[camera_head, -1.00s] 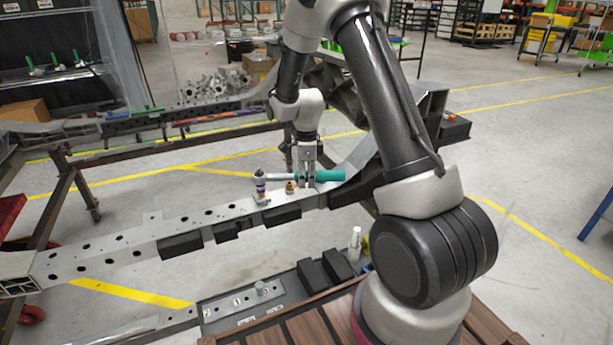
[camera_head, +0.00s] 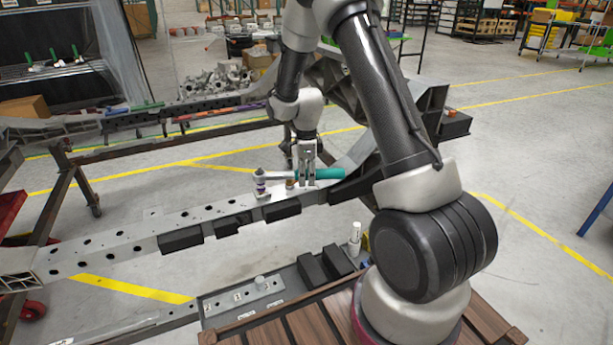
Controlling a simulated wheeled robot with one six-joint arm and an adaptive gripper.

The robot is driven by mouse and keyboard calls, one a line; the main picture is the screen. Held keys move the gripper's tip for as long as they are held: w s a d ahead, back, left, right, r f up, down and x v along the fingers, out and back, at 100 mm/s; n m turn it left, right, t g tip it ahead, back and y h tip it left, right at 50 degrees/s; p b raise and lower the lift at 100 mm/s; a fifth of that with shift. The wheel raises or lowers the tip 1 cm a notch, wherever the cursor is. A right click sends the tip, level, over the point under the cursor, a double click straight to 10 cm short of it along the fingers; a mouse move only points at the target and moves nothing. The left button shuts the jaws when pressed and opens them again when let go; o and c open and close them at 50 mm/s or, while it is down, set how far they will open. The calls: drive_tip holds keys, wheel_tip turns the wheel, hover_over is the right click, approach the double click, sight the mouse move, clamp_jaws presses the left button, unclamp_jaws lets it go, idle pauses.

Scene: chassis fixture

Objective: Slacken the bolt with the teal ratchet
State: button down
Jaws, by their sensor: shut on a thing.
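The teal ratchet lies level above the near chassis rail, its teal handle (camera_head: 329,174) pointing right and its metal head (camera_head: 260,173) at the left. A socket with a purple band (camera_head: 261,187) hangs under the head and stands over the rail plate. The bolt itself is hidden, presumably by the socket. My gripper (camera_head: 306,175) points down and is shut on the ratchet, at the shank and the left end of the handle. A small brass-coloured fitting (camera_head: 290,184) stands on the plate between the socket and my gripper.
The perforated chassis rail (camera_head: 130,242) runs from lower left to the middle, with black blocks on its near side. A tray (camera_head: 238,298) with a numbered metal strip lies below it. A far rail holds several coloured tools (camera_head: 200,124). Open floor lies between the rails.

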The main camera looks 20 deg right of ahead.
drive_tip(key=shift+w+f, duration=0.1)
drive_tip(key=shift+w, duration=0.05)
drive_tip(key=shift+w+d+n, duration=0.3)
drive_tip(key=shift+w+n, duration=0.5)
drive_tip(key=shift+w, duration=0.1)
drive_tip(key=shift+w, duration=0.2)
